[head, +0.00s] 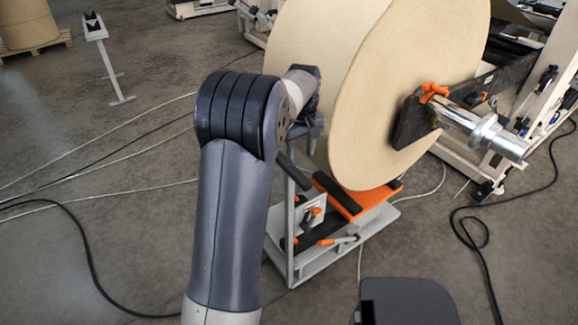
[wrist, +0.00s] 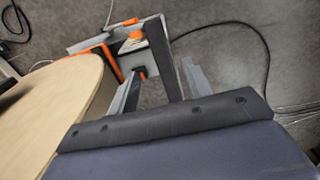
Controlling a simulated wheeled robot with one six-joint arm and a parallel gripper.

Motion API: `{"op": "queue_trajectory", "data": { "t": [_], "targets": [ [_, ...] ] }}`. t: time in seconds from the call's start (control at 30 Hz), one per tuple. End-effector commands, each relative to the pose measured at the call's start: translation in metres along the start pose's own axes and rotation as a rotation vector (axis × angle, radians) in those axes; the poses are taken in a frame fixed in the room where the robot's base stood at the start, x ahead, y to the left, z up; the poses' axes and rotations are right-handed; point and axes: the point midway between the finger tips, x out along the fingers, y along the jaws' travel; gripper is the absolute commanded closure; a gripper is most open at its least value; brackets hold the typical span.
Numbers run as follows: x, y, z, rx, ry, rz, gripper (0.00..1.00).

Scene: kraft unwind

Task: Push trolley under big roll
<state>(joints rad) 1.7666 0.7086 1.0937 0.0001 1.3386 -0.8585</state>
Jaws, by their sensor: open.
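The big roll (head: 410,95) is a tan paper cylinder on a shiny shaft (head: 485,130) in the head view. Its pale side also shows at the left of the wrist view (wrist: 50,115). The trolley (head: 375,212) has a grey frame, an orange top with dark pads and orange levers. It stands at the roll's lower edge, its top partly hidden behind the roll. In the wrist view the trolley (wrist: 105,45) lies ahead. My gripper (wrist: 161,70) is open, its grey fingers either side of a dark upright bar of the trolley; contact is unclear. In the head view my arm mostly hides it.
The unwind stand (head: 470,155) is behind and right of the roll. Black cables (head: 485,255) and pale lines (head: 110,130) run over the floor. A small stand (head: 110,60) and a pallet (head: 40,45) with another roll are at upper left. Floor at left is mostly open.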

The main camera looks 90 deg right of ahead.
Motion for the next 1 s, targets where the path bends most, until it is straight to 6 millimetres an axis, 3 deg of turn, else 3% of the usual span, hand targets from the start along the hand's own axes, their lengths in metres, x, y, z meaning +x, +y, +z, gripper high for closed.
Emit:
{"op": "queue_trajectory", "data": {
  "t": [0.2, 0.6, 0.77, 1.0],
  "targets": [
    [-0.025, 0.000, 0.000, 0.000, 0.001, 0.001, 0.52],
    [-0.028, 0.000, 0.000, 0.000, 0.000, 0.000, 0.52],
    [-0.017, 0.000, 0.000, 0.000, -0.003, -0.003, 0.52],
    [0.024, -0.001, 0.001, 0.000, -0.004, -0.004, 0.52]
  ]
}}
